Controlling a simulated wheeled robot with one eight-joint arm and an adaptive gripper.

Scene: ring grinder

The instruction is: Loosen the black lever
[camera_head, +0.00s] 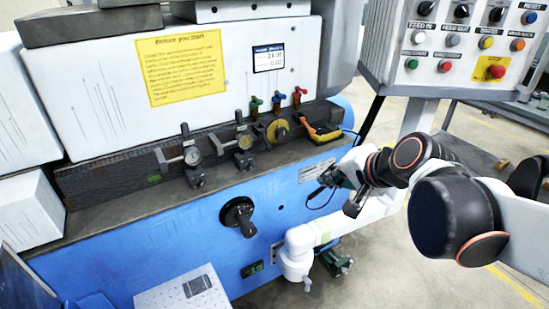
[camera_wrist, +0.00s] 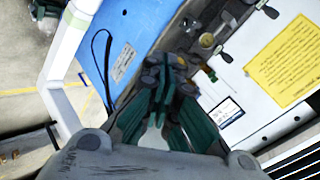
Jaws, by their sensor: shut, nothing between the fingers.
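A black lever-like handle (camera_head: 238,215) on a round black base sits on the blue front of the machine in the head view. I cannot tell for sure that it is the task's lever. My gripper (camera_head: 330,180) is to its right and higher in the picture, apart from it, in front of the machine's right end. In the wrist view my gripper's green fingers (camera_wrist: 172,62) are shut with nothing between them. The handle is not clearly visible in the wrist view.
Small green, blue and red levers (camera_head: 276,101) and an orange-handled tool (camera_head: 322,132) are near the ledge's right end. A button panel (camera_head: 460,45) hangs at upper right. White pipework (camera_head: 298,250) stands below.

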